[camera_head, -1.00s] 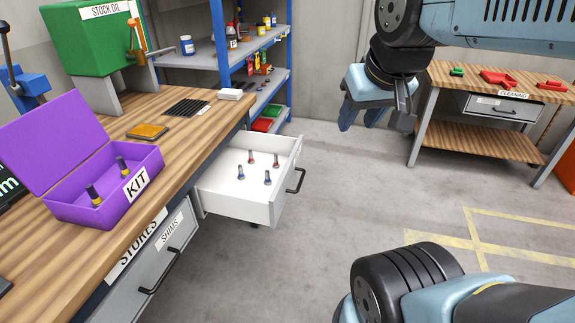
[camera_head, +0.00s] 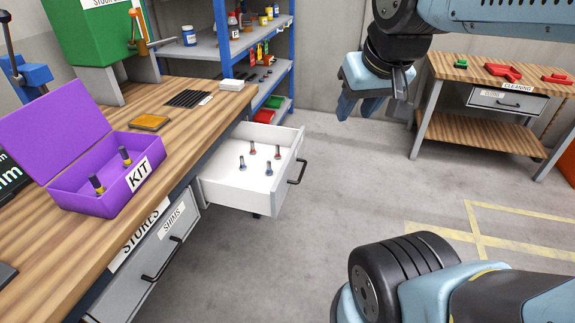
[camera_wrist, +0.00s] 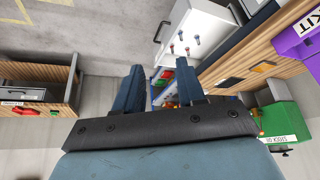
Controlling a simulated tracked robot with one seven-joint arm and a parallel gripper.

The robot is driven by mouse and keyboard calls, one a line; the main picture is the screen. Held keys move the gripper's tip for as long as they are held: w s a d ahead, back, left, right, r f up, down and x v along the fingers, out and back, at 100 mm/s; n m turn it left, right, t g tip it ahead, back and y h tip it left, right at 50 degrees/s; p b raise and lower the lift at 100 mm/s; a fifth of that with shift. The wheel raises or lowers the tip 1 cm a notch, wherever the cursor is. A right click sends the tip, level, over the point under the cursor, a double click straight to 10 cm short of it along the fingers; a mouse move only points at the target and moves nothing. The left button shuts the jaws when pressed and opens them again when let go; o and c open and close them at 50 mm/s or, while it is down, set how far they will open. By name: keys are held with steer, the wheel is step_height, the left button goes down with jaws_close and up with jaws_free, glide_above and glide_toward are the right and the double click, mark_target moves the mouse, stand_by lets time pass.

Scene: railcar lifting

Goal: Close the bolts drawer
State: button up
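The bolts drawer (camera_head: 238,204) is a white drawer pulled out from under the wooden bench, with several bolts standing in it, some red and some blue. Its dark handle (camera_head: 297,172) is on the right-facing front. In the wrist view the drawer (camera_wrist: 206,22) shows at the top, beyond my fingers. My gripper (camera_head: 358,106) is in the air to the right of the drawer and above it, apart from the handle. In the wrist view its two blue fingers (camera_wrist: 160,88) are spread with nothing between them.
The closed shims drawer (camera_head: 152,255) is nearer under the bench (camera_head: 205,122). A purple kit box (camera_head: 130,182) stands on top. A blue-framed shelf (camera_head: 222,90) is behind, and a cleaning table (camera_head: 450,122) is at the right. The floor right of the open drawer is clear.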

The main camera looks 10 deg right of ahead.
steer(key=shift+w+f, duration=0.25)
steer(key=shift+w, duration=0.05)
steer(key=shift+c, duration=0.8)
steer(key=w+f+m+g+y, duration=0.1)
steer(key=w+f+g, duration=0.1)
steer(key=f, duration=0.1)
steer(key=w+f+m+g+y, duration=0.1)
steer(key=w+f+g, duration=0.1)
steer(key=w+f, duration=0.1)
steer(key=w+a+f+m+g+y, duration=0.1)
steer(key=w+f+m+y, duration=0.1)
steer(key=w+f, duration=0.1)
steer(key=shift+w+f+g, duration=0.15)
steer(key=shift+f+g, duration=0.2)
steer(key=shift+g, duration=0.05)
jaws_close()
steer(key=w+d+f+m+g+y, duration=0.2)
steer(key=w+f+m+y, duration=0.5)
steer(key=f, duration=0.5)
steer(key=m+t+y, duration=0.5)
steer(key=m+t, duration=0.6)
steer(key=m, duration=0.2)
glide_toward(283, 190)
steer(key=x, duration=0.7)
steer(key=shift+s+r, duration=0.1)
steer(key=shift+s, duration=0.05)
